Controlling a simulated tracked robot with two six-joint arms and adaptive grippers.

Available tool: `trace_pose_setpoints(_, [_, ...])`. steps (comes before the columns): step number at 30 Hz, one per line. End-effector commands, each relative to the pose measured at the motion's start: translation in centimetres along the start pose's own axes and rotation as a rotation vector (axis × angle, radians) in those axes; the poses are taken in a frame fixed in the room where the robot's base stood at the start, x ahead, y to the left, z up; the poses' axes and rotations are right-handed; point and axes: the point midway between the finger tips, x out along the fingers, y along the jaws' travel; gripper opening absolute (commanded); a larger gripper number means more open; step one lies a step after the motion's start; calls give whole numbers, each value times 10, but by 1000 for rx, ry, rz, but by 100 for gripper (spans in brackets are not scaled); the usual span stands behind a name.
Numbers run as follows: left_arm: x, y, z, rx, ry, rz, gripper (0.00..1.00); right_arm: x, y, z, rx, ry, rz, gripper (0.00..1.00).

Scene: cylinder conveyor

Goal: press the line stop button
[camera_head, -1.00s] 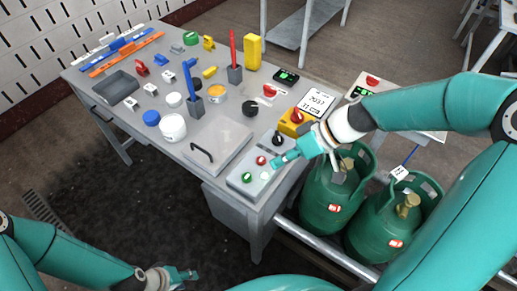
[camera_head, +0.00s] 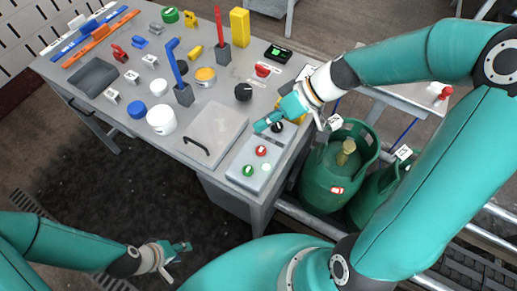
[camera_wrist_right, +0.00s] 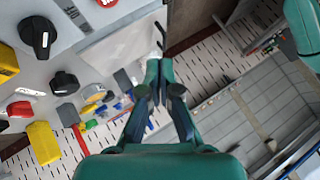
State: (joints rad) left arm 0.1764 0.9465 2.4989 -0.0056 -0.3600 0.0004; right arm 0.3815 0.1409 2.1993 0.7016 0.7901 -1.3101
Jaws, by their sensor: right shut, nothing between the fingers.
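A grey control box (camera_head: 241,178) sits on the table's near right corner. It carries a red button (camera_head: 261,151), a green button (camera_head: 248,170) and a white button (camera_head: 266,167). I cannot read any label naming the line stop. My right gripper (camera_head: 262,125) is shut and empty, with its tips apart from the red button, towards the box's far end. It partly hides a black knob (camera_head: 277,127). The right wrist view shows its closed fingers (camera_wrist_right: 157,72) and a red button (camera_wrist_right: 107,2) at the top edge. My left gripper (camera_head: 186,247) hangs low, away from the table; its opening is unclear.
A grey hinged-looking lid with a black handle (camera_head: 196,146) lies left of the box. A red button (camera_head: 262,70), a black knob (camera_head: 243,92) and a white tub (camera_head: 161,120) stand farther back. Green gas cylinders (camera_head: 325,182) stand right of the table.

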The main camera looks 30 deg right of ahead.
Motion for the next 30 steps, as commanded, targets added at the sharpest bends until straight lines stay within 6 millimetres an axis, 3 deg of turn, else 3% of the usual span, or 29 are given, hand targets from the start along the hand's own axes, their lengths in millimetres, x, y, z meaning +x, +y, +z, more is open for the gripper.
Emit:
trace_pose_setpoints(14, [28,-10,0,0,0,0,40,42,31,33,5,-1,0,0])
trace_pose_setpoints(16, [40,-14,0,0,0,0,40,49,37,37,1,1,2,0])
trace_pose_setpoints(22, [54,-20,0,0,0,0,40,56,43,43,2,1,2,0])
trace_pose_setpoints(30, [56,-20,0,0,0,0,40,57,43,44,2,1,2,0])
